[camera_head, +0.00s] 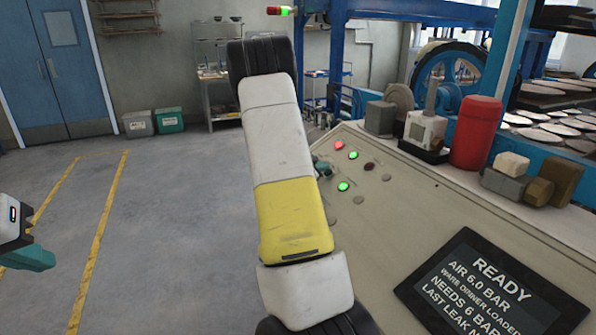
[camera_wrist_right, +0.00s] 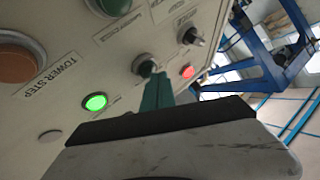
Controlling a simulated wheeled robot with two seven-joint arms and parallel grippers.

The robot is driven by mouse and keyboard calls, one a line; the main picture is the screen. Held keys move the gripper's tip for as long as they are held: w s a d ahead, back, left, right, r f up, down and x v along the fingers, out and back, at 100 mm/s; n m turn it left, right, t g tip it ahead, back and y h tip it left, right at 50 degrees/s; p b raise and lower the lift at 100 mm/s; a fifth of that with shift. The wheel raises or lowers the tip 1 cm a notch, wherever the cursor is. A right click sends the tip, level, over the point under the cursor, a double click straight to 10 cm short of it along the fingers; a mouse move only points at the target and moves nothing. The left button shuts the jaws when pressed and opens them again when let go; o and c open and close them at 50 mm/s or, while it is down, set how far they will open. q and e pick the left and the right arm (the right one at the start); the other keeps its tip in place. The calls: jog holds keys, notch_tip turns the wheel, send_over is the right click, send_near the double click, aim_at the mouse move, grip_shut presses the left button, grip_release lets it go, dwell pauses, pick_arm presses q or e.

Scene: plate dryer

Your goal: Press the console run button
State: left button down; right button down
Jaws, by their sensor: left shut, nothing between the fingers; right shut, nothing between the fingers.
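The console (camera_head: 420,220) has a sloped cream panel with buttons and lamps. My right gripper (camera_wrist_right: 152,85) is shut and empty, its teal fingertips at a small dark-green-topped round control (camera_wrist_right: 147,63) in the right wrist view. I cannot tell whether they touch it. No label reading "run" is legible; a large dark green button (camera_wrist_right: 113,5) shows at the top edge. In the head view my arm hides most of the right gripper; a teal part (camera_head: 321,167) shows beside the panel. My left gripper (camera_head: 32,258) is shut and empty at the left edge, away from the console.
An orange-brown button (camera_wrist_right: 18,62) is by the label "TOWER STEP". A green lamp (camera_wrist_right: 95,102) and a red lamp (camera_wrist_right: 187,72) are lit. The screen (camera_head: 490,290) reads "READY". A red cylinder (camera_head: 475,132) and several blocks stand along the back. The left floor is clear.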

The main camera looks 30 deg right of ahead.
jog(key=shift+d+f, duration=0.2)
jog(key=shift+f, duration=0.15)
dwell(0.4)
dwell(0.3)
jog(key=shift+a+r, duration=0.45)
jog(key=shift+r, duration=0.3)
jog(key=r, duration=0.1)
jog(key=a+r, duration=0.1)
jog(key=r, duration=0.1)
jog(key=a+r, duration=0.1)
jog(key=shift+w+a+r, duration=0.15)
jog(key=shift+w+a, duration=0.05)
jog(key=shift+a, duration=0.05)
dwell(0.8)
